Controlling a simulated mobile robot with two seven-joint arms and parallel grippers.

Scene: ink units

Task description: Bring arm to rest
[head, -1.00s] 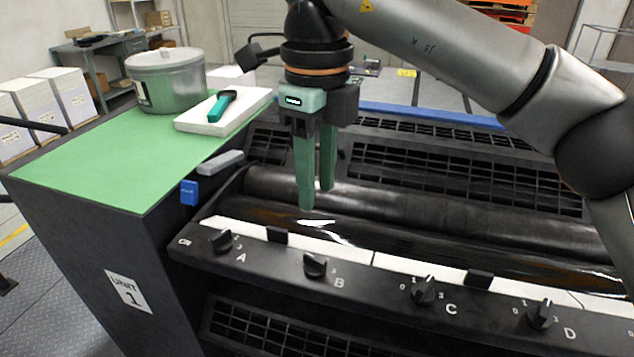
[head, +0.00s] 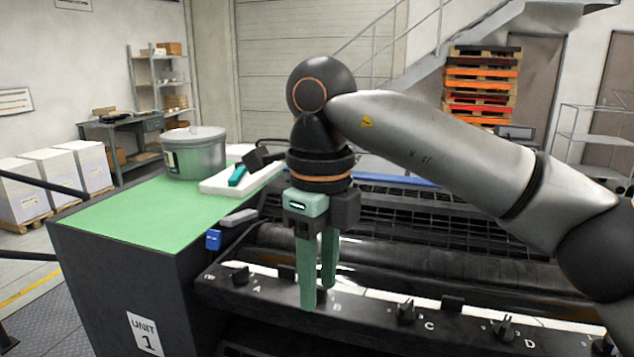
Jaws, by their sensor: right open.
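My right gripper (head: 317,293) hangs pointing down in the head view, in front of the ink unit's key rail. Its two green fingers are apart with nothing between them. The right arm comes in from the right. Below and behind the fingers are the black knobs: knob A (head: 240,276), knob C (head: 405,312) and knob D (head: 503,329). Knob B is hidden behind the fingers. The dark ink roller (head: 420,265) lies behind the rail. My left gripper is not in view.
The green-topped cabinet (head: 120,219) marked Unit 1 stands left, bearing a grey ink can (head: 194,155) and a white tray (head: 222,187) with a teal-handled tool (head: 237,175). A blue tag (head: 213,240) hangs at its edge. Stacked pallets (head: 480,85) stand far behind.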

